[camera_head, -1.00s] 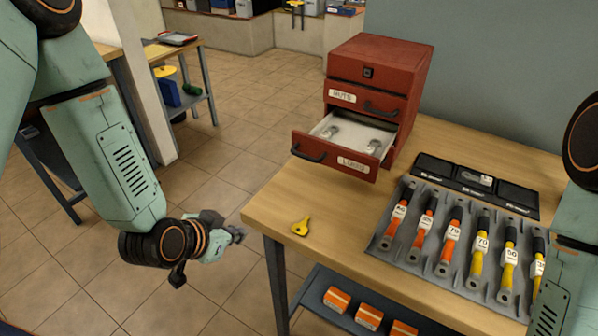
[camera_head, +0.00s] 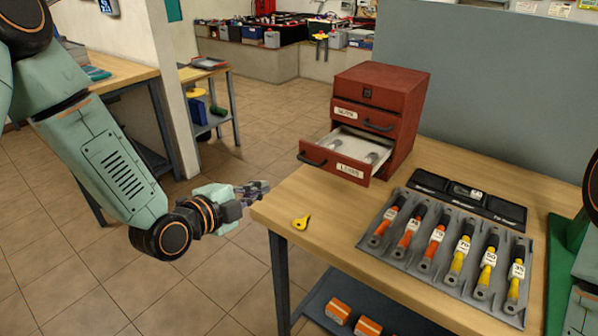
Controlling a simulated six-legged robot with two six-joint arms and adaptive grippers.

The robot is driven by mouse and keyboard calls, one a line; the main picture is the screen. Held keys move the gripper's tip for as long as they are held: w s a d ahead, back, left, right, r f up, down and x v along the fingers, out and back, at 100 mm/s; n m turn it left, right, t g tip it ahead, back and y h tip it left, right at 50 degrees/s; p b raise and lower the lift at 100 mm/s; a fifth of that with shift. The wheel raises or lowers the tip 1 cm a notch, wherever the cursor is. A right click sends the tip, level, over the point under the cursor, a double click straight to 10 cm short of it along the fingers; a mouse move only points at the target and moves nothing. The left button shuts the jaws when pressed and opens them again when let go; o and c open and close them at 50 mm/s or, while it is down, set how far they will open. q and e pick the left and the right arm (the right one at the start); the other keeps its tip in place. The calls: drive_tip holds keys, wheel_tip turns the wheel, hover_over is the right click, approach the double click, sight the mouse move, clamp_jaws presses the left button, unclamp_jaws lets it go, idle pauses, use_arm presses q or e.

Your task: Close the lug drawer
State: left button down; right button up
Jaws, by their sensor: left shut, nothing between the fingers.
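The lug drawer (camera_head: 335,167) is the lower drawer of a red cabinet (camera_head: 401,92) on the wooden workbench. It is pulled out toward the front left. It has a dark handle (camera_head: 311,161) and a white label, and a few small lugs (camera_head: 372,157) lie inside. My left gripper (camera_head: 262,187) is shut and empty beside the bench's left corner, to the left of and below the drawer, apart from it. My right gripper is out of view; only part of my right arm shows at the right edge.
A yellow tag-like piece (camera_head: 301,223) lies near the bench's front edge. A grey tray (camera_head: 395,258) of orange and yellow tools fills the bench's right. A black case (camera_head: 468,199) lies behind it. Orange boxes (camera_head: 339,310) sit on the lower shelf. The floor to the left is clear.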

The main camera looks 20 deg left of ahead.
use_arm(q)
drive_tip(key=d+m, duration=0.1)
drive_tip(key=m, duration=0.1)
drive_tip(key=m+b, duration=0.1)
drive_tip(key=m, duration=0.1)
approach(307, 162)
drive_tip(key=shift+t, duration=0.3)
drive_tip(key=x, duration=0.5)
drive_tip(key=shift+f, duration=0.35)
drive_tip(key=shift+x, duration=0.85)
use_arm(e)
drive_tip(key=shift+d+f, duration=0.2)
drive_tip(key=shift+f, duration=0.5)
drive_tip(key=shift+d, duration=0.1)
